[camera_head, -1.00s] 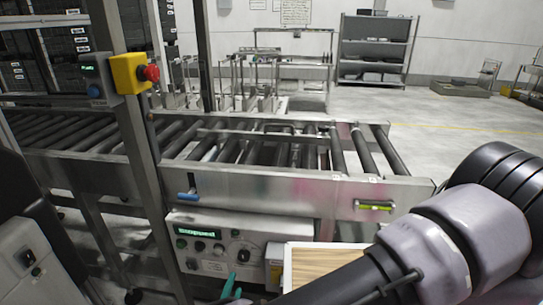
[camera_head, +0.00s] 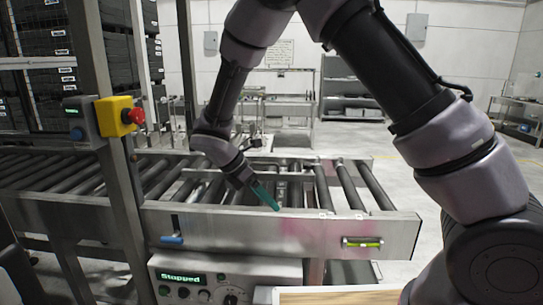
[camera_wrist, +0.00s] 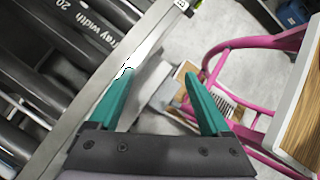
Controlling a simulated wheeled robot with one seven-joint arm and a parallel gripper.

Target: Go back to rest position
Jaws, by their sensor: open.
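My gripper (camera_head: 265,196) has teal fingers and shows in the head view in front of or over the front rail of the roller conveyor (camera_head: 200,225). My arm arches across the top of that view and comes down to it. In the wrist view my gripper (camera_wrist: 159,74) has its two fingers well apart, with nothing between them. The conveyor's metal rail (camera_wrist: 100,85) runs diagonally beside the left finger.
A control panel (camera_head: 180,275) reading "Stopped" sits below the conveyor. A yellow box with a red button (camera_head: 118,116) is on a post at left. A wood-topped surface (camera_head: 335,297) is at the bottom. A pink frame (camera_wrist: 257,45) stands right in the wrist view.

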